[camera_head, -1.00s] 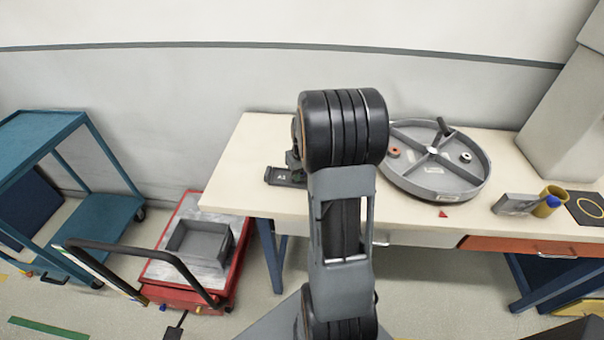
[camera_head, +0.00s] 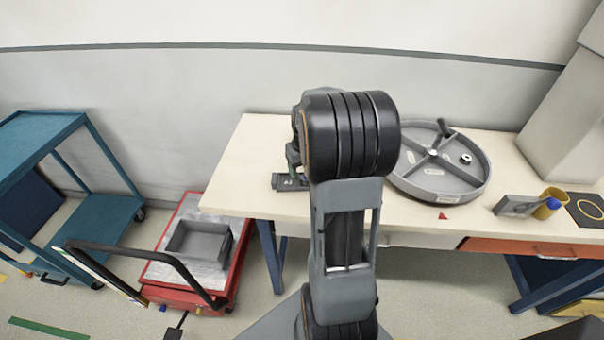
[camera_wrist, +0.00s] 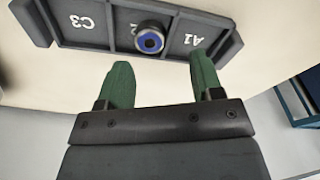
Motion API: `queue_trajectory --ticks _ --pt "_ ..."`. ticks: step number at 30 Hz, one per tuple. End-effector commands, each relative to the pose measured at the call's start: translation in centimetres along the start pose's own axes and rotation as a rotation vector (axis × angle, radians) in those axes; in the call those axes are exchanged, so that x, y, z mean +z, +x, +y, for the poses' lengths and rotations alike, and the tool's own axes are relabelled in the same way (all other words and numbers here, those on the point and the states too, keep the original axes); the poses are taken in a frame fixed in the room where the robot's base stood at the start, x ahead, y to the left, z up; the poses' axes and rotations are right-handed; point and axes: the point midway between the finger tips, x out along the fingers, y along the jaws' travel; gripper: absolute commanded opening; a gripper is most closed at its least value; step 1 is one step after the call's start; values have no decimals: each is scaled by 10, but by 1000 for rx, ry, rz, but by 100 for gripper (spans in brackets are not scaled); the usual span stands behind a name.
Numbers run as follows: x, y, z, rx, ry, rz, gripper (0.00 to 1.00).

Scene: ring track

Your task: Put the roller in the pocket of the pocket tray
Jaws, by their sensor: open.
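The pocket tray (camera_wrist: 84,26) is dark grey, with pockets lettered C3 and A1 at its ends and a middle one whose letter is partly covered. A roller (camera_wrist: 150,38) with a blue face and a dark centre sits at the middle pocket; how deep it sits I cannot tell. My gripper (camera_wrist: 160,64) has green fingers, spread and empty, on the near side of the tray, apart from the roller. In the head view the tray (camera_head: 290,183) shows at the table's left part, mostly hidden by my arm.
A round grey ring track (camera_head: 470,186) with a crank and a white roller (camera_head: 465,158) lies right of my arm. Further right are a grey block (camera_head: 516,206) and a yellow cup (camera_head: 549,201). A red cart (camera_head: 232,268) stands left of the table. The table's left end is clear.

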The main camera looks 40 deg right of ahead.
Motion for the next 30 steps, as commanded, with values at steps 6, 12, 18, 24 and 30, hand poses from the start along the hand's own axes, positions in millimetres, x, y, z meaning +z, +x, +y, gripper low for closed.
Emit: queue_trajectory --ticks 6,12,18,24,30 --pt "-1 -45 1 2 2 6 60" --pt "-1 -70 1 2 2 7 60" --pt "12 -90 -37 4 -38 32 60" --pt "68 -106 -120 -7 -129 107 60" --pt "123 -104 -165 -34 -194 164 60"
